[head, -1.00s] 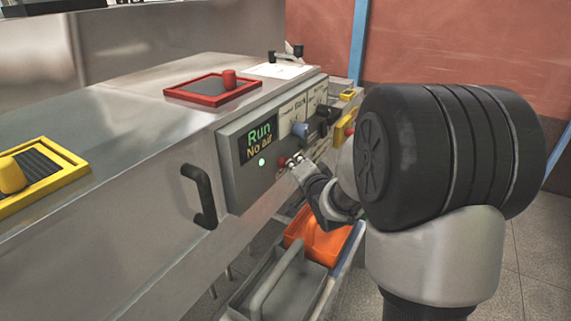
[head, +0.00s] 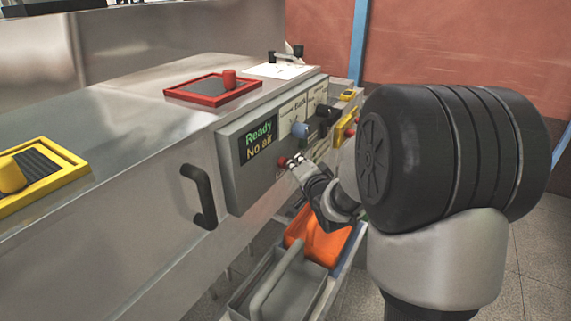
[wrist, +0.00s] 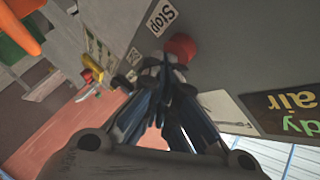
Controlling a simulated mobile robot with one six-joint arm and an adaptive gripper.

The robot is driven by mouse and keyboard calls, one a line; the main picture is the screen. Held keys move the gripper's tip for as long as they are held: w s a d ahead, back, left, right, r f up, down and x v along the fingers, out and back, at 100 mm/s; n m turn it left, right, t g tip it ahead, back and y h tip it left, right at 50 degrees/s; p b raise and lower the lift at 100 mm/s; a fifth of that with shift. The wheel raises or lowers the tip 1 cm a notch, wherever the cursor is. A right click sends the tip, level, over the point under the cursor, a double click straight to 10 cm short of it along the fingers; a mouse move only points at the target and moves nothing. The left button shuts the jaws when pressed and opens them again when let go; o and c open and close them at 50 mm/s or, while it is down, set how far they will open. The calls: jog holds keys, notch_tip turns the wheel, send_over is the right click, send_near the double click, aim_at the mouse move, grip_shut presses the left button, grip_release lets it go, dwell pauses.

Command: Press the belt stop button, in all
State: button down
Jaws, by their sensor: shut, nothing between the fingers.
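The stop button is a red round knob (head: 282,161) on the grey control panel (head: 232,187), below the display. In the wrist view the red button (wrist: 180,47) sits beside a white "Stop" label (wrist: 162,16). My gripper (head: 294,163) is shut and empty, with its fingertips right at the button. In the wrist view the fingertips (wrist: 166,62) overlap the button's lower edge; I cannot tell whether they touch it. The display (head: 258,142) reads "Ready" and "No air". No green lamp shows lit below it.
A black handle (head: 199,196) sticks out left of the panel. A blue knob (head: 300,129) and a black knob (head: 326,112) stick out to the right. An orange bin (head: 318,240) and a grey bin (head: 292,283) stand below my gripper.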

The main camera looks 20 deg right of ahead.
jog(key=shift+s+d, duration=0.35)
jog(key=shift+s, duration=0.05)
jog(key=s+d, duration=0.1)
jog(key=s, duration=0.1)
jog(key=s+d, duration=0.2)
jog(key=shift+p, duration=0.3)
jog(key=shift+r, duration=0.1)
dwell(0.7)
jog(key=s+a+n+g, duration=0.3)
jog(key=s+a, duration=0.3)
jog(key=s, duration=0.4)
jog(key=s+a+n+g+y, duration=0.1)
jog(key=s+a+n+g, duration=0.3)
jog(key=s, duration=0.7)
jog(key=s+a+n+g, duration=0.3)
jog(key=s+a+n, duration=0.2)
jog(key=s+a, duration=0.3)
jog(key=s, duration=0.3)
jog(key=shift+r+n+g+y, duration=0.2)
jog(key=shift+n+g+y, duration=0.1)
jog(key=shift+n, duration=0.1)
